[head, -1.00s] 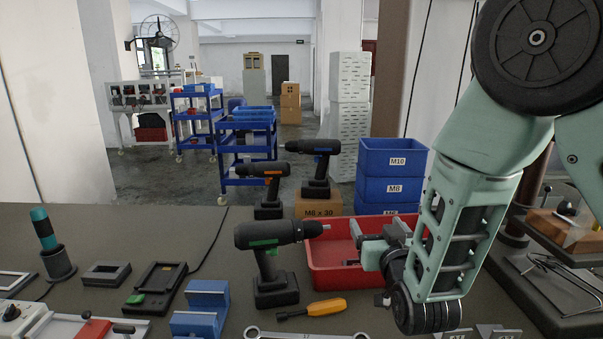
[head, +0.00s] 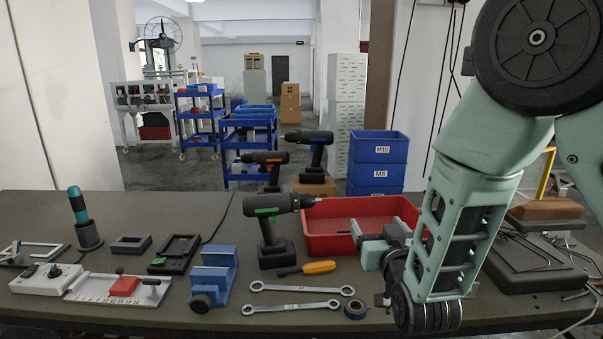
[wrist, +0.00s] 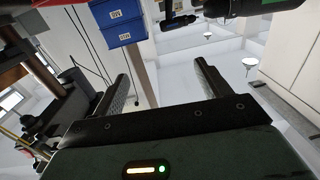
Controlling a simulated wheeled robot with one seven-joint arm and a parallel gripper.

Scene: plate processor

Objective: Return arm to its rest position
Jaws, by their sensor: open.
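My gripper (head: 368,232) is at the right of the head view, in front of the red tray (head: 322,242). Its small fingertips point left and up toward the tray. In the wrist view my gripper (wrist: 168,90) shows two dark fingers spread wide apart with nothing between them. My green arm comes down from the upper right and hides part of the bench behind it.
A drill with a green mark (head: 268,228) stands left of the tray. An orange screwdriver (head: 308,268), two wrenches (head: 295,307) and a tape roll (head: 355,308) lie in front. Blue bins (head: 377,160) stand behind. A blue vise (head: 213,275) is further left.

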